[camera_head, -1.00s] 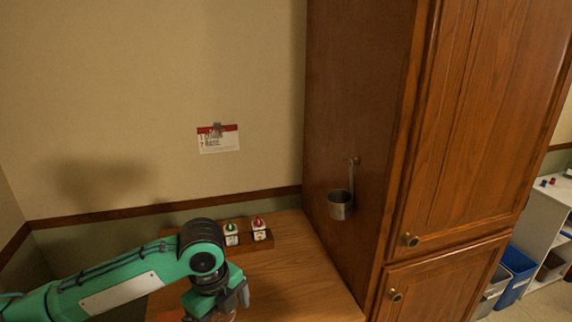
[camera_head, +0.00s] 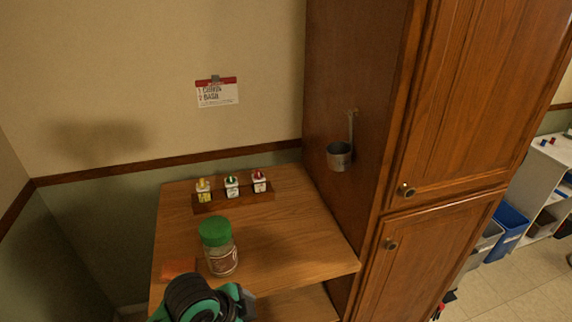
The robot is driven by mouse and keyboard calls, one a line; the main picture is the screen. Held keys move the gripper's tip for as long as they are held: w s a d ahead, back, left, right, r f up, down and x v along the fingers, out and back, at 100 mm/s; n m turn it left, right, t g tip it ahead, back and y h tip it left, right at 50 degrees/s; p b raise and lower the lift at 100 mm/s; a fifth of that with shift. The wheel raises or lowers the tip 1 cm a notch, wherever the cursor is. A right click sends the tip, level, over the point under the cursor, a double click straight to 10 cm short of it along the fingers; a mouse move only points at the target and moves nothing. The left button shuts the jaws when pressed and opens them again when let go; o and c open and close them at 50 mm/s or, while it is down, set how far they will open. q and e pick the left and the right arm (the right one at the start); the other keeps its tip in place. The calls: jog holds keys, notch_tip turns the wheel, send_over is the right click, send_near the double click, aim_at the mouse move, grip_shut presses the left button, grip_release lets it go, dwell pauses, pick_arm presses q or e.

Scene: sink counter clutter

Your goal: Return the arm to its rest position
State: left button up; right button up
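My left arm's green and black end shows at the bottom edge, with the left gripper (camera_head: 240,303) partly cut off there. It is below and in front of a jar with a green lid (camera_head: 218,247), which stands upright on the wooden counter (camera_head: 290,245). The fingers are mostly hidden, so I cannot tell whether they are open or shut. My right gripper is not in view.
A small rack (camera_head: 234,199) holds three little bottles at the counter's back. An orange patch (camera_head: 180,267) lies left of the jar. A metal cup (camera_head: 340,156) hangs on the tall cabinet (camera_head: 450,110). A card (camera_head: 217,93) is on the wall.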

pick_arm(q)
jog(key=s+a+f+n+y, duration=0.2)
jog(key=s+a+f+n, duration=0.2)
jog(key=s+a+n, duration=0.35)
jog(key=s+a+f+n+y, duration=0.3)
jog(key=s+a+f+n, duration=0.3)
jog(key=a, duration=0.3)
notch_tip(320, 180, down, 28)
jog(key=s+a+f+g, duration=0.2)
jog(key=s+f, duration=1.8)
jog(key=f, duration=0.1)
jog(key=shift+a+f+m, duration=0.3)
jog(key=shift+a+m, duration=0.05)
